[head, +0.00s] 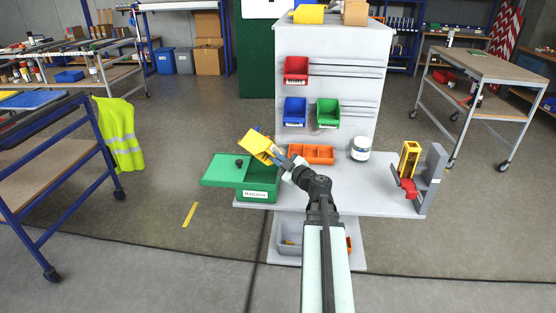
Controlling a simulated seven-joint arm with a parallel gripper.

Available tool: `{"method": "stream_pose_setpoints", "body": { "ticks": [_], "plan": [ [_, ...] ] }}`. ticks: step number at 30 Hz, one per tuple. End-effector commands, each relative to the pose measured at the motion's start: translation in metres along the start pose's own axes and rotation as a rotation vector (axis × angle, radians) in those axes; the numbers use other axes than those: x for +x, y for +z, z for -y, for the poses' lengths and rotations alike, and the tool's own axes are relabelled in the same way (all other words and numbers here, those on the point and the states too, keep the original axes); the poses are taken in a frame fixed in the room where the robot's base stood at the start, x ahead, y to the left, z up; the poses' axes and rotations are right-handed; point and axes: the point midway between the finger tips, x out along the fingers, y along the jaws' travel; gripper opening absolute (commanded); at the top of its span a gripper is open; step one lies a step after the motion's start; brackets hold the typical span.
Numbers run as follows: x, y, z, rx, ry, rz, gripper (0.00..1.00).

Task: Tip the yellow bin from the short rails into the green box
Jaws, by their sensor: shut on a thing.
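My gripper (284,160) is shut on the yellow bin (257,146) and holds it up, tilted, over the right part of the green box (259,196). The green box stands at the left end of the grey bench top and carries a white label on its front. A green lid (220,169) with a dark knob covers its left side. Small dark and reddish bits show at the upper edge of the bin, too small to make out. The inside of the box is mostly hidden from this view.
Red (296,69), blue (294,110) and green (328,112) bins hang on rails on the grey panel. An orange divided tray (312,154), a white jar (361,149) and a yellow-and-red tool (408,165) in a grey stand occupy the bench. The bench front right is clear.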

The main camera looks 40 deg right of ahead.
Motion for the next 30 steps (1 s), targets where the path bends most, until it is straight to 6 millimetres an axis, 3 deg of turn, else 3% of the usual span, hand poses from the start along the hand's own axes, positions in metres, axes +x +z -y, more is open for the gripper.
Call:
{"method": "stream_pose_setpoints", "body": {
  "ticks": [7, 30],
  "plan": [
    [0.0, 0.002, -0.002, 0.04, 0.001, 0.0, 0.0],
    [0.0, 0.029, -0.023, 0.608, 0.005, -0.002, 0.0]
  ]
}}
